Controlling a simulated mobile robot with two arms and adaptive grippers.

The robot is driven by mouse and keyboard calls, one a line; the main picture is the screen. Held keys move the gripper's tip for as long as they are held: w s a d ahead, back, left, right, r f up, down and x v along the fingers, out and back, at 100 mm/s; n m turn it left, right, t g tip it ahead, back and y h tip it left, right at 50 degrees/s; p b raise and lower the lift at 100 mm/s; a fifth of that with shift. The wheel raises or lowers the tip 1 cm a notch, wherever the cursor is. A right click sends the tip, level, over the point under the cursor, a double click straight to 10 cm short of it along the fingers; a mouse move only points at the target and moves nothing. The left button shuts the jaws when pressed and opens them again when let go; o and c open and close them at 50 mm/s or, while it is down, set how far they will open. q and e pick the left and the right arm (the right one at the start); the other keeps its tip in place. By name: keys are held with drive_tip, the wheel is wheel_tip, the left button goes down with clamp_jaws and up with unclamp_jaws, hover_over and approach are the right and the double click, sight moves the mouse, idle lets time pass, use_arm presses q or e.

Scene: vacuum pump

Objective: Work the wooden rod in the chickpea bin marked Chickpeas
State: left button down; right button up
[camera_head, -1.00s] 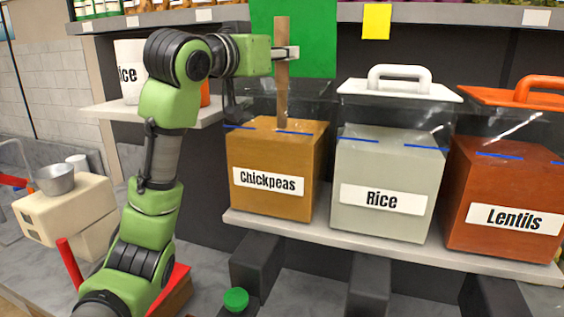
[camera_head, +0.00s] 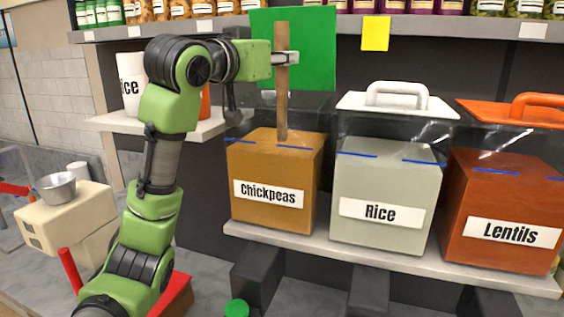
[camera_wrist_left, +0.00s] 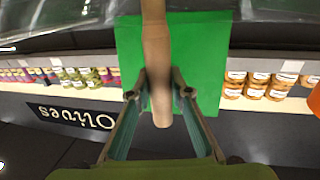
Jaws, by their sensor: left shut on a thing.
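The chickpea bin (camera_head: 275,200) is a clear box filled with tan contents, labelled Chickpeas, on the shelf. Its top has no lid on it. The wooden rod (camera_head: 282,95) stands nearly upright in it, its lower end at or in the contents; how deep is hidden. My left gripper (camera_head: 287,58) is shut on the rod near its upper end, above the bin. In the left wrist view the rod (camera_wrist_left: 156,50) passes between the fingers of the left gripper (camera_wrist_left: 160,95). My right gripper is not in view.
The rice bin (camera_head: 385,195) and the lentils bin (camera_head: 500,215) stand close to the right, with white and orange lids behind or above. A green panel (camera_head: 315,50) and a yellow note (camera_head: 375,33) hang behind. A metal pot (camera_head: 57,187) stands at far left.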

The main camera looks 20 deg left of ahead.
use_arm(q)
drive_tip(key=shift+r+p, duration=0.5)
drive_tip(key=shift+r, duration=0.35)
